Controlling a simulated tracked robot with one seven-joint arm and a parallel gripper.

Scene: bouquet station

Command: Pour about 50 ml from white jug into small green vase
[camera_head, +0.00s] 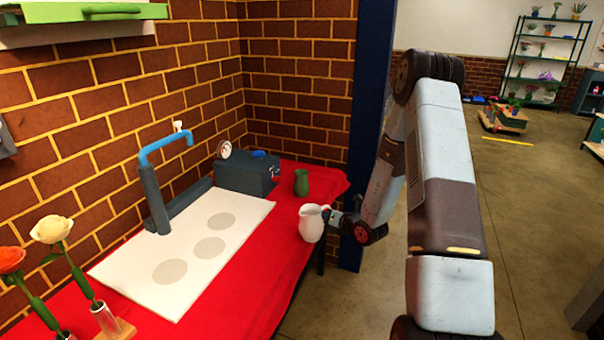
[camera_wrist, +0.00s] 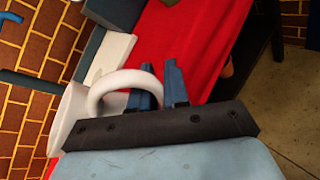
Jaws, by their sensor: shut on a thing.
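The white jug (camera_head: 312,222) is near the right edge of the red-covered table, close to upright in the head view. I cannot tell whether its base touches the cloth. My gripper (camera_head: 330,214) is to its right, shut on its handle. In the wrist view the blue fingers of my gripper (camera_wrist: 160,86) stand on either side of the handle (camera_wrist: 122,76), with the jug's body (camera_wrist: 70,118) to the left, partly hidden by the gripper. The small green vase (camera_head: 301,183) stands upright on the table behind the jug. The contents of both are not visible.
A grey box with a gauge (camera_head: 247,174) stands left of the vase. A white board with grey discs (camera_head: 185,255) lies on the red cloth (camera_head: 262,262), below a blue tap (camera_head: 165,145). Flowers in holders (camera_head: 105,318) stand front left. A blue post (camera_head: 372,110) rises behind my arm.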

